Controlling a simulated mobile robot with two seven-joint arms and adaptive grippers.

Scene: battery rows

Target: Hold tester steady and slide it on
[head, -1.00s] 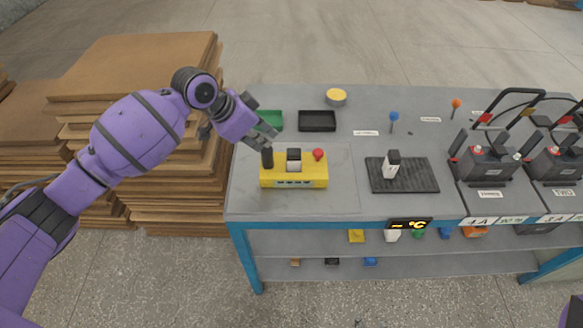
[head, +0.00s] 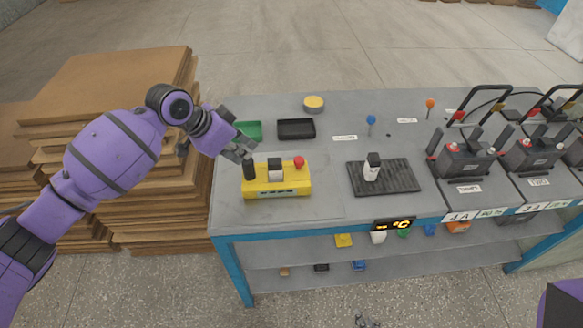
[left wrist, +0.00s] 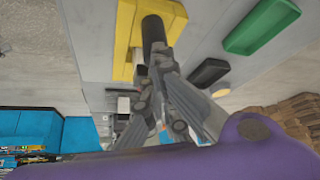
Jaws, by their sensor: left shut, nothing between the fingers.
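The yellow tester (head: 290,190) stands on the left part of the grey bench, with a black upright post (head: 249,170), a black-and-white block (head: 275,170) and a red knob (head: 299,161) on top. My left gripper (head: 244,150) is shut and empty, just above and behind the black post. In the left wrist view, the fingertips (left wrist: 156,65) are close to the post (left wrist: 153,29) on the yellow tester (left wrist: 124,45); I cannot tell if they touch it. Small grey parts at the bottom edge (head: 367,321) look like my right gripper's tips; their opening is unclear.
A black mat (head: 400,180) with a black-and-white block (head: 372,167) lies mid-bench. Green (head: 247,130) and black (head: 296,129) trays sit behind the tester. Batteries with handles (head: 465,157) stand at the right. Stacked brown boards (head: 115,75) rise beside the bench's left.

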